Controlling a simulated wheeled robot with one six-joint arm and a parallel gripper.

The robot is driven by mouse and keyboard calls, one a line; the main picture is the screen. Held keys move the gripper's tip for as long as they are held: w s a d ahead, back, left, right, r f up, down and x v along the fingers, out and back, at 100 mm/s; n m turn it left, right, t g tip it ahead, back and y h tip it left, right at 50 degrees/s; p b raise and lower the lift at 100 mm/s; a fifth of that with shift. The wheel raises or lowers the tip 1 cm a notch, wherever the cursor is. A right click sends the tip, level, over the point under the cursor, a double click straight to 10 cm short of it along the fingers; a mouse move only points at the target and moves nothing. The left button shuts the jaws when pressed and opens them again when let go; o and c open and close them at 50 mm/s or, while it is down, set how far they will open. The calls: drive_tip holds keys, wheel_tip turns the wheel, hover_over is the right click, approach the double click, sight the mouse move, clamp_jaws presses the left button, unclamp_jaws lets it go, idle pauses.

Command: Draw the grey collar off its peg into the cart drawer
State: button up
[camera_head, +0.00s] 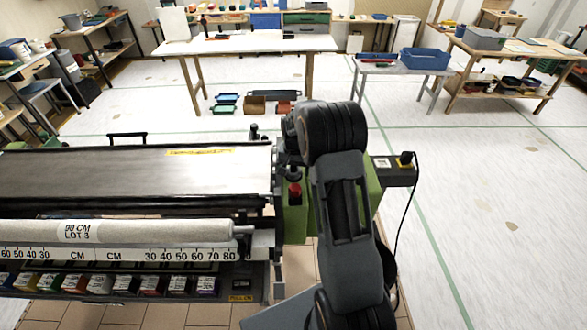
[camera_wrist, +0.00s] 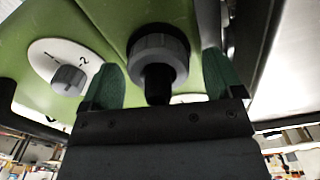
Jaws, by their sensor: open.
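The grey collar (camera_wrist: 158,52) is a ribbed ring around a dark peg (camera_wrist: 157,84) on the green machine housing, in the wrist view. My gripper (camera_wrist: 160,64) is open, with one green finger to the left of the collar and one to the right. Gaps show on both sides, and nothing is held. In the head view my arm covers this part of the machine, and I cannot make out the collar or the fingertips there. I cannot identify the cart drawer in either view.
A grey dial (camera_wrist: 68,80) on a white plate is left of the left finger. The pasting machine (camera_head: 130,175) carries a wallpaper roll (camera_head: 120,232) above several small boxes. A black and red knob (camera_head: 294,187) stands beside my arm. Open floor (camera_head: 500,200) is at right.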

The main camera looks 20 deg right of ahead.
drive_tip(key=shift+c, duration=0.2)
drive_tip(key=c, duration=1.1)
